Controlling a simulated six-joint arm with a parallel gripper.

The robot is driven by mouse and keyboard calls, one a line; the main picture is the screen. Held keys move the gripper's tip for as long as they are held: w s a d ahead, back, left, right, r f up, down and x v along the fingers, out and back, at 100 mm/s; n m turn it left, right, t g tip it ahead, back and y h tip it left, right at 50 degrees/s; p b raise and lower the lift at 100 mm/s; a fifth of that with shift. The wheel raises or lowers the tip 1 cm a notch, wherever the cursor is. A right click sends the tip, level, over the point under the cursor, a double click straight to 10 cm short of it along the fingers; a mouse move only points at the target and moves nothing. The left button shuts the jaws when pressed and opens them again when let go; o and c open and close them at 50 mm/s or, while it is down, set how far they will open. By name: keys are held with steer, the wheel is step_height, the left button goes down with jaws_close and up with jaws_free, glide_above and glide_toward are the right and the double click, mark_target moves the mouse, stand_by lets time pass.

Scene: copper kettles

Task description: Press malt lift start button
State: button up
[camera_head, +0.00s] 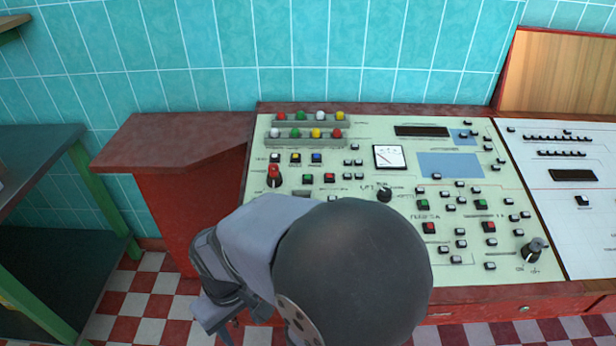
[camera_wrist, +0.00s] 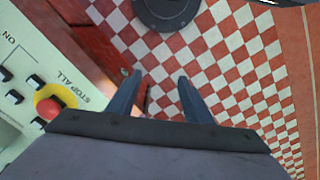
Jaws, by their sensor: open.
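The pale green control panel (camera_head: 300,210) carries several black, green and red push buttons. Green ones include a button (camera_head: 308,179) at the left, one (camera_head: 424,204) in the middle and one (camera_head: 479,203) further right. The labels are too small to read, so I cannot tell which is the malt lift start button, and my arm hides part of the panel. My gripper (camera_wrist: 158,76) is open and empty in the wrist view, with its two fingers apart over the checkered floor. It is beside the panel, touching no button.
In the wrist view a red button on yellow (camera_wrist: 50,103), marked STOP ALL, is near my gripper's left side. A white panel (camera_head: 585,215) adjoins at the right. A red cabinet (camera_head: 170,140) and a dark table (camera_head: 40,165) stand left. Open floor (camera_head: 130,305) lies between.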

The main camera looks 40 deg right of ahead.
jaws_close()
stand_by(1.5)
